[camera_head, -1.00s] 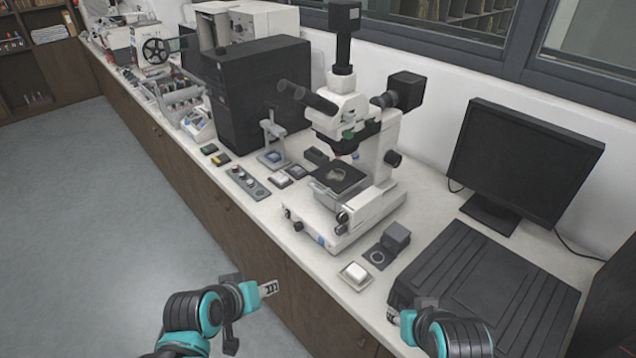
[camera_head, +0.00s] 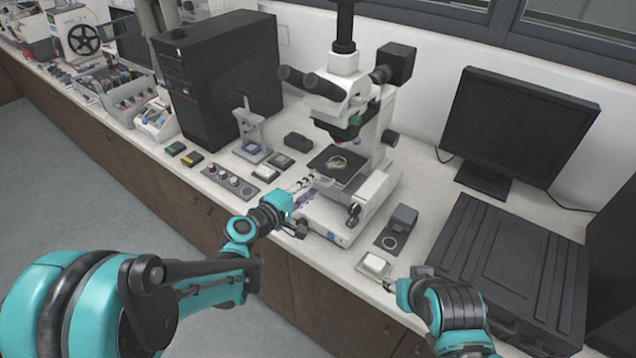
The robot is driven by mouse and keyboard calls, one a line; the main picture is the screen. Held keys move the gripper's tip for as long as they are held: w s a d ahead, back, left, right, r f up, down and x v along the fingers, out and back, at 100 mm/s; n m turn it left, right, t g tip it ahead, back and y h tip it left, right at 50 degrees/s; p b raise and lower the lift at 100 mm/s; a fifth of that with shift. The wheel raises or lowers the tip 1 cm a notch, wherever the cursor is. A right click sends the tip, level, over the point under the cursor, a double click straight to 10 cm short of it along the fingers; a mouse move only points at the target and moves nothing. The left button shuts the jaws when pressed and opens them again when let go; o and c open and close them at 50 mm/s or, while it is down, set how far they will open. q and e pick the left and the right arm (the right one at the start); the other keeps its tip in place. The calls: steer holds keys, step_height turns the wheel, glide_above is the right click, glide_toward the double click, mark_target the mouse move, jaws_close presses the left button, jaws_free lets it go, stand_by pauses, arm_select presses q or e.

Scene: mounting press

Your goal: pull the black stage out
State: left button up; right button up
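The black stage (camera_head: 337,163) is a flat dark plate on the white microscope (camera_head: 345,105), below its lenses, with a small pale round thing on it. My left gripper (camera_head: 303,190) reaches over the bench just left of the microscope's base, in front of and to the left of the stage. A gap shows between its tips and the stage. Its fingers are small and partly blurred, so their opening is unclear. My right gripper (camera_head: 391,286) is by the bench's front edge, beside a small white-topped box (camera_head: 375,264); its fingers are mostly hidden.
A black tower (camera_head: 215,80) and a small stand (camera_head: 250,130) are to the left. A knob panel (camera_head: 229,182) lies along the front edge. A dark block (camera_head: 404,219), a monitor (camera_head: 515,130) and a black case (camera_head: 510,270) are to the right.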

mark_target(318, 182)
arm_select(q)
steer(key=shift+b+x, duration=0.35)
steer(key=shift+x, duration=1.5)
steer(key=shift+c, duration=0.4)
jaws_close()
steer(key=f+v, duration=0.2)
steer(key=v, duration=0.6)
steer(key=shift+s+a, duration=0.2)
steer(key=shift+r, duration=0.1)
steer(key=shift+o, duration=0.4)
jaws_free()
